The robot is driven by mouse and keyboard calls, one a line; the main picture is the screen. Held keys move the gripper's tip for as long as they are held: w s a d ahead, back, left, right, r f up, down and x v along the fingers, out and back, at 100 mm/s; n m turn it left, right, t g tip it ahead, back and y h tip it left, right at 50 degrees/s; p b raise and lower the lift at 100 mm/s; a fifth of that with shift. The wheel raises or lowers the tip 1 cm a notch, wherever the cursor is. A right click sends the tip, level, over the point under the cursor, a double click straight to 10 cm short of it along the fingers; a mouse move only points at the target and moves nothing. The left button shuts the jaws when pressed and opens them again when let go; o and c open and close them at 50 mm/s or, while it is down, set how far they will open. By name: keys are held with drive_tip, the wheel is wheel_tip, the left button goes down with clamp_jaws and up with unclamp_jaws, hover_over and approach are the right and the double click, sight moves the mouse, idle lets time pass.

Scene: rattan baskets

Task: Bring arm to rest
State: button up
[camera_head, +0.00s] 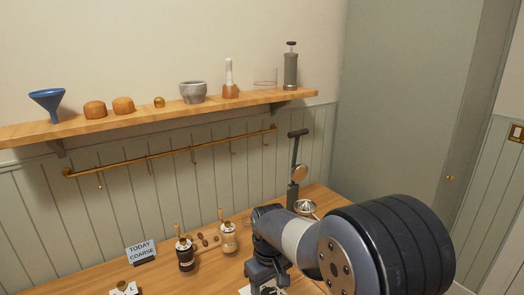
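My arm reaches in from the lower right in the head view, with a large dark rounded joint in front and a pale link behind it. My gripper (265,278) is a dark shape at the lower middle, over the wooden counter (205,275). Its fingertips are cut off or too small to make out, so I cannot tell whether it is open or shut, or whether it holds anything. A white patch with dark marks lies under it, partly hidden.
Two grinders, dark (185,255) and pale (229,237), stand left of my gripper beside a sign (141,251). A lever press (296,170) and metal juicer (306,207) stand behind my arm. A loaded shelf (150,118) and brass rail (170,154) are on the wall.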

drive_tip(key=shift+f, duration=0.5)
